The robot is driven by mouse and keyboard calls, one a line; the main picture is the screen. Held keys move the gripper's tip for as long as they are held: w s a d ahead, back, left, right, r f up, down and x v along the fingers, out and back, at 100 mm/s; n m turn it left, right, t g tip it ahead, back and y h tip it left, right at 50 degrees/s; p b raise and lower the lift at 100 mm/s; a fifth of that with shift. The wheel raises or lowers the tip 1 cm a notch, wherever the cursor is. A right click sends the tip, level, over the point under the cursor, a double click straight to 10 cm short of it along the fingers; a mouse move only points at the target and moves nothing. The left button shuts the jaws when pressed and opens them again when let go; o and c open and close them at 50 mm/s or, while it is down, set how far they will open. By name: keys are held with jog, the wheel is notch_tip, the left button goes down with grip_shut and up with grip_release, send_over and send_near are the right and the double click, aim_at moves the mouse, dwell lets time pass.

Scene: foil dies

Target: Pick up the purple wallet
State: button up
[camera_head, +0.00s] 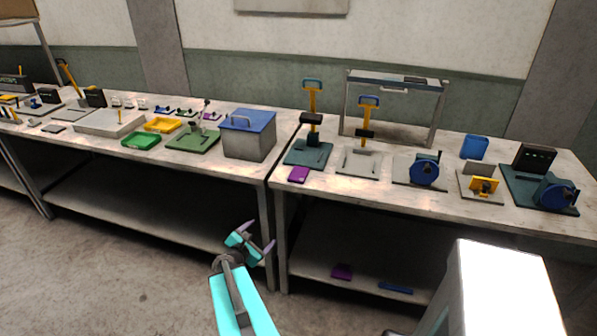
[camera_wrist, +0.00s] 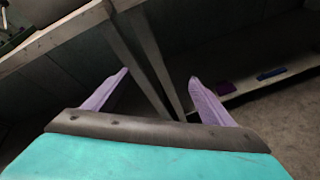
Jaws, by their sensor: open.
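A flat purple piece (camera_head: 299,174) lies on the right bench top, close to its front left corner. A second flat purple piece (camera_head: 342,271) lies on the lower shelf of that bench; it also shows in the wrist view (camera_wrist: 228,87), right of the fingers. I cannot tell which of the two is the wallet. My gripper (camera_head: 261,235) is open and empty, in front of the benches near the gap between them. It is apart from both purple pieces. In the wrist view its two lilac fingers (camera_wrist: 158,76) are spread, with bench legs beyond them.
A blue bar (camera_head: 396,288) lies on the lower shelf, right of the purple piece. The right bench (camera_head: 375,195) carries presses, blue-wheeled machines and a metal frame. The left bench (camera_head: 60,145) holds a blue-lidded box (camera_head: 249,137) and trays. Floor before the left bench is clear.

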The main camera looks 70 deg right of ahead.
aim_at(294, 181)
jog(key=s+d+r+n+h+p, duration=0.2)
jog(key=s+d+r+n, duration=0.4)
jog(key=d+r, duration=0.4)
notch_tip(294, 181, up, 4)
jog(key=shift+s+d+f+t+h+p, duration=0.15)
jog(key=shift+s+d+t+h+p, duration=0.1)
jog(key=shift+s+t+h+p, duration=0.25)
jog(key=shift+d+f+b, duration=0.3)
jog(key=shift+d+b, duration=0.35)
jog(key=shift+b, duration=1.2)
jog(key=d+b, duration=0.1)
jog(key=b, duration=0.4)
jog(key=shift+w+d, duration=0.1)
jog(key=shift+d, duration=0.15)
jog(key=d, duration=0.1)
jog(key=d+b, duration=0.1)
jog(key=d, duration=0.1)
jog(key=shift+w+f+b, duration=0.1)
jog(key=shift+f+b, duration=0.15)
jog(key=shift+b, duration=0.15)
jog(key=shift+d+r, duration=0.1)
jog(key=shift+d, duration=0.25)
jog(key=shift+d+f+p, duration=0.2)
jog(key=shift+d+p, duration=0.2)
jog(key=shift+d, duration=0.6)
jog(key=shift+w+d, duration=0.1)
jog(key=shift+d, duration=0.05)
